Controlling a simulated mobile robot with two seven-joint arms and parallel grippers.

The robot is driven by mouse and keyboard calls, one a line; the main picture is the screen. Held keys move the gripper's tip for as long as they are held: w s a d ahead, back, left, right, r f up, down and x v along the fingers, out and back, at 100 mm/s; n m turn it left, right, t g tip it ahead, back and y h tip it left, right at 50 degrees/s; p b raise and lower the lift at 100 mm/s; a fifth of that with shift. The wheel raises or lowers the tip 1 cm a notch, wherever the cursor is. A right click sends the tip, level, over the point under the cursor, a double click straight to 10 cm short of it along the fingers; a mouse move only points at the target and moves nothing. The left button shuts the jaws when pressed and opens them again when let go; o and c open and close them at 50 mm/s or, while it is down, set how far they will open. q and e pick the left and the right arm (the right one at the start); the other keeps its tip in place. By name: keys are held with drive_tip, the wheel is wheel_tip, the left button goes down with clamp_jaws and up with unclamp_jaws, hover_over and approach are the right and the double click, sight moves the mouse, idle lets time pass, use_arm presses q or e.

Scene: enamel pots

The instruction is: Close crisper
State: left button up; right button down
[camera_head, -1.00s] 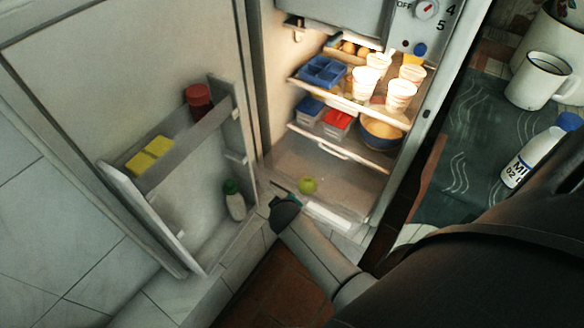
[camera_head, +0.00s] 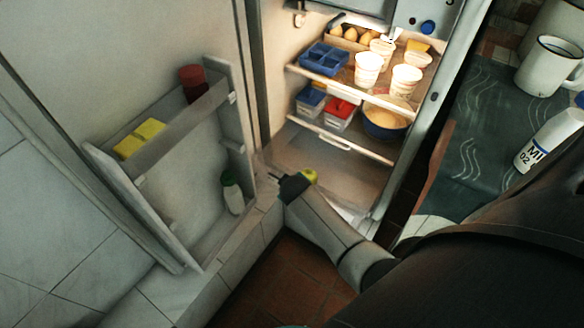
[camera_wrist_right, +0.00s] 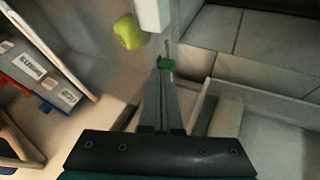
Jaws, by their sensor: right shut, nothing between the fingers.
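The crisper (camera_head: 335,165) is the clear drawer at the bottom of the open fridge. My right forearm covers much of its front in the head view, so how far out it stands is hard to tell. A yellow-green apple (camera_head: 309,174) shows at the crisper, partly behind my arm; it also shows in the right wrist view (camera_wrist_right: 127,32). My right gripper (camera_head: 272,177) is shut and empty at the crisper's front left side, near the door hinge side. Its fingers (camera_wrist_right: 163,75) are together in the wrist view; contact with the crisper cannot be told. My left gripper is not in view.
The open fridge door (camera_head: 150,190) stands at left, its shelves holding a green-capped bottle (camera_head: 232,192), yellow packs (camera_head: 139,138) and a red jar (camera_head: 194,82). Shelves above the crisper hold cups, tubs and a bowl (camera_head: 385,122). A counter (camera_head: 470,150) is at right.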

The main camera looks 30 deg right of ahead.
drive_tip(key=shift+d, duration=0.1)
idle(0.3)
drive_tip(key=w+d, duration=0.1)
drive_tip(key=d, duration=0.3)
drive_tip(key=w+d+b, duration=0.1)
drive_tip(key=w+d, duration=0.1)
drive_tip(key=d, duration=0.2)
drive_tip(key=w+d, duration=0.2)
drive_tip(key=d, duration=0.2)
drive_tip(key=shift+b, duration=0.3)
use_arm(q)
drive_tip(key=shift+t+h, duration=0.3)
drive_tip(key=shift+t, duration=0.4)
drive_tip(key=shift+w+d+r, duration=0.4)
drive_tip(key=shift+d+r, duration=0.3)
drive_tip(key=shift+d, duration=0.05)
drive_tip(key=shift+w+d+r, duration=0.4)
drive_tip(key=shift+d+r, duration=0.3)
use_arm(e)
drive_tip(key=shift+w+d, duration=0.3)
drive_tip(key=shift+d, duration=0.4)
drive_tip(key=shift+w+d, duration=0.3)
drive_tip(key=shift+d, duration=0.4)
